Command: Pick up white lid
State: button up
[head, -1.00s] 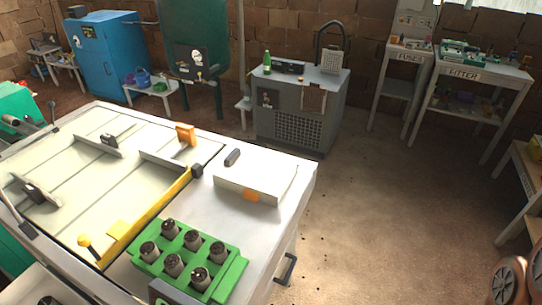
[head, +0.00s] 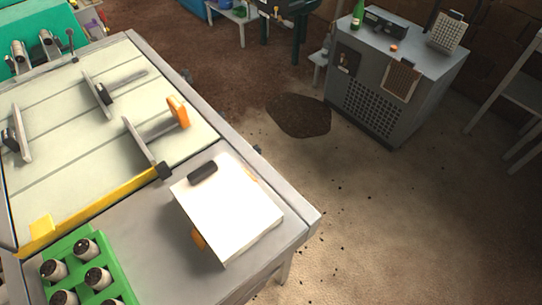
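The white lid (head: 230,208) is a flat, square white panel with a dark handle (head: 203,172) near its upper left edge. It lies flat near the right corner of the grey workbench (head: 150,243). An orange piece (head: 198,239) shows at its lower left edge, and a little orange shows at its upper right edge. What is under the lid is hidden. My gripper is not in view.
A green block (head: 60,250) with several dark-topped cylinders stands left of the lid. A yellow bar (head: 110,199) and upright clamp plates (head: 147,140) are on the bench beyond. A grey cabinet (head: 385,85) stands behind.

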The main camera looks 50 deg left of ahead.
aim_at(221, 198)
jog(key=i, duration=0.95)
jog(key=u, duration=4.3)
